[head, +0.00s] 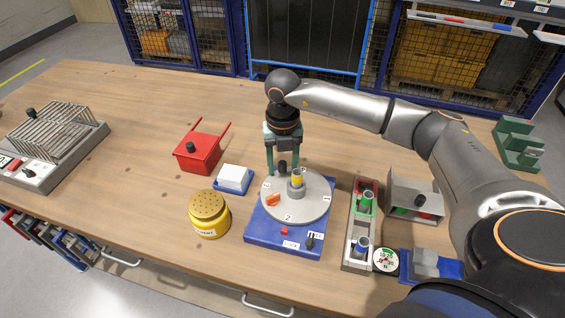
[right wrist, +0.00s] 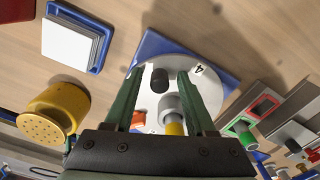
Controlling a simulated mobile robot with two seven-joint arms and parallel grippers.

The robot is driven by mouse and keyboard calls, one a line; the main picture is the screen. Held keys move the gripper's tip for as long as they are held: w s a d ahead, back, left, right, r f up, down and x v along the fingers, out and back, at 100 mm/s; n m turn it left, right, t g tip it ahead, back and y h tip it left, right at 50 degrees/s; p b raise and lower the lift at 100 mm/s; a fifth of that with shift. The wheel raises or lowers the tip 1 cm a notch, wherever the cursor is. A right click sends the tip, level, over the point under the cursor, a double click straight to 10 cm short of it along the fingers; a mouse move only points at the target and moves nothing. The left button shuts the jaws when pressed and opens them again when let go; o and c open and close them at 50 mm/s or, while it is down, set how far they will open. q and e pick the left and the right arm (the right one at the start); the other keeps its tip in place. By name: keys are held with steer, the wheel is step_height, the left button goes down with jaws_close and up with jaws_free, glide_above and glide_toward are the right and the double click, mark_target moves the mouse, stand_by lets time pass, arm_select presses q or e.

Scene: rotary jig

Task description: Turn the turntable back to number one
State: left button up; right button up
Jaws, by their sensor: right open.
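The turntable (head: 307,208) is a light grey disc on a blue base (head: 262,232). It carries a black knob (head: 283,168) at its back, an orange piece (head: 273,199) and a grey cup with a yellow top (head: 297,183). Contact cannot be told. My left gripper is out of view.
A red button (head: 284,231) and black lever (head: 310,239) sit on the base's front.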

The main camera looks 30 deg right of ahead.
jaws_close()
stand_by(0.5)
stand_by(1.0)
